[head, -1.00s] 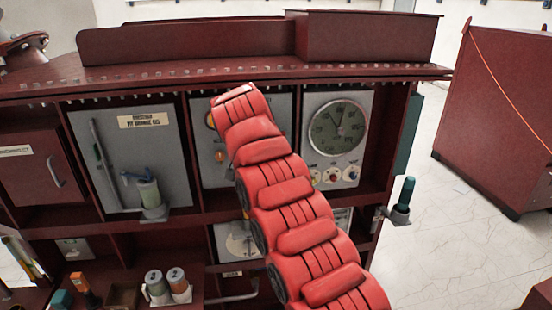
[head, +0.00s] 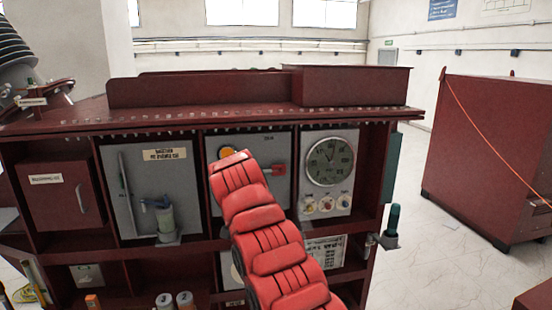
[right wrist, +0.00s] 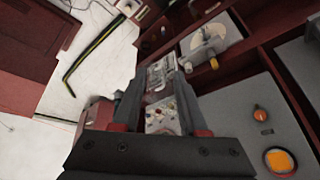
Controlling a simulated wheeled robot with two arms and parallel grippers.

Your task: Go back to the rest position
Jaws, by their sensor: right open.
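My right arm, covered in red padding, rises across the middle of the head view in front of the dark red transformer cabinet (head: 60,240). Its gripper is hidden there behind the arm. In the right wrist view my right gripper (right wrist: 158,75) is open, with its two dark fingers apart. Nothing is seen held between them. Panels with small knobs and labels show beyond the fingers. My left gripper is in neither current view.
The cabinet holds a large round dial (head: 329,161), a grey panel with a green cylinder (head: 165,217) and a small red door (head: 62,197). A cylinder (head: 391,220) sticks out at its right side. A red block (head: 490,150) stands right, with open floor (head: 425,250) between.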

